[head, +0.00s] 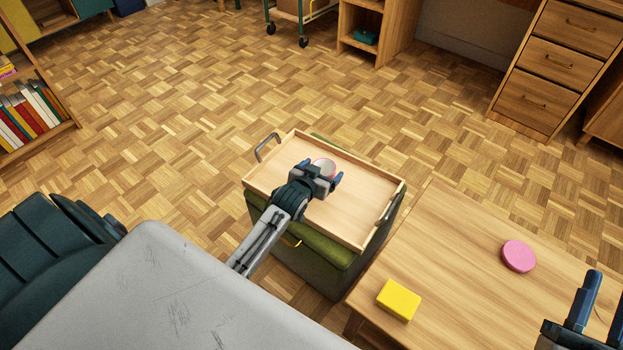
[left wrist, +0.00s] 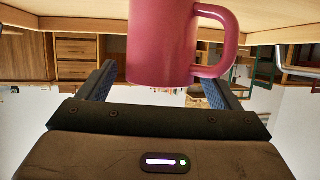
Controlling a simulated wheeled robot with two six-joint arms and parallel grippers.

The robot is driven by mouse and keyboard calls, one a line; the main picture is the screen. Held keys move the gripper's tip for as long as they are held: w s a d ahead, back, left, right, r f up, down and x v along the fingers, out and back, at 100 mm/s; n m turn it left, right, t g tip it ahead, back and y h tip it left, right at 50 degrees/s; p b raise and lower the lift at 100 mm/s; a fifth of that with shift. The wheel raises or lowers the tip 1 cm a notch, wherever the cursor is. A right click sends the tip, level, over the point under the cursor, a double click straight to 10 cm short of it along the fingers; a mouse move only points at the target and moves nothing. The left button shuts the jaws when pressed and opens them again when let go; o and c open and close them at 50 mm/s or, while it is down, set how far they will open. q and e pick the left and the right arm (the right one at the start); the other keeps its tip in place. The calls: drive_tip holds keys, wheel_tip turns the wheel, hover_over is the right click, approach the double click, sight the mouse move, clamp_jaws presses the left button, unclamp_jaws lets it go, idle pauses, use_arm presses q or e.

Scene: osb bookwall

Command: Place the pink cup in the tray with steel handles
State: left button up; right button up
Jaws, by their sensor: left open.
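The pink cup (head: 325,166) is upright, its pale inside facing up, over the floor of the wooden tray with steel handles (head: 345,222). Its pink side and handle show in the left wrist view (left wrist: 175,45), which is upside down. The cup's base is cut off there, so contact with the tray floor cannot be seen. My left gripper (head: 322,172) is open, with one finger on each side of the cup. My right gripper (head: 598,308) is open and empty at the lower right, over the wooden table.
The tray rests on a green upholstered stool (head: 333,250). The wooden table (head: 450,235) beside it holds a yellow block (head: 399,300) and a pink disc (head: 518,256). A large grey surface (head: 165,300) fills the lower left. The parquet floor beyond the tray is clear.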

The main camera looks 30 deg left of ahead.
use_arm(q)
drive_tip(key=s+d+r+t+h+p, duration=0.1)
drive_tip(key=s+d+r, duration=0.2)
drive_tip(key=s+r, duration=0.6)
drive_tip(key=s+d+r+t+h+p, duration=0.1)
drive_tip(key=s+d+r, duration=0.3)
drive_tip(key=s+r, duration=0.5)
drive_tip(key=s+t, duration=0.1)
drive_tip(key=s, duration=0.3)
drive_tip(key=shift+r+m, duration=0.3)
drive_tip(key=shift+r, duration=0.1)
use_arm(e)
wheel_tip(320, 180, down, 12)
drive_tip(key=m+g, duration=0.1)
drive_tip(key=g, duration=0.6)
drive_tip(key=shift+s+a+r, duration=0.25)
drive_tip(key=shift+s+a, duration=0.05)
drive_tip(key=shift+s, duration=0.1)
use_arm(q)
drive_tip(key=shift+s, duration=0.1)
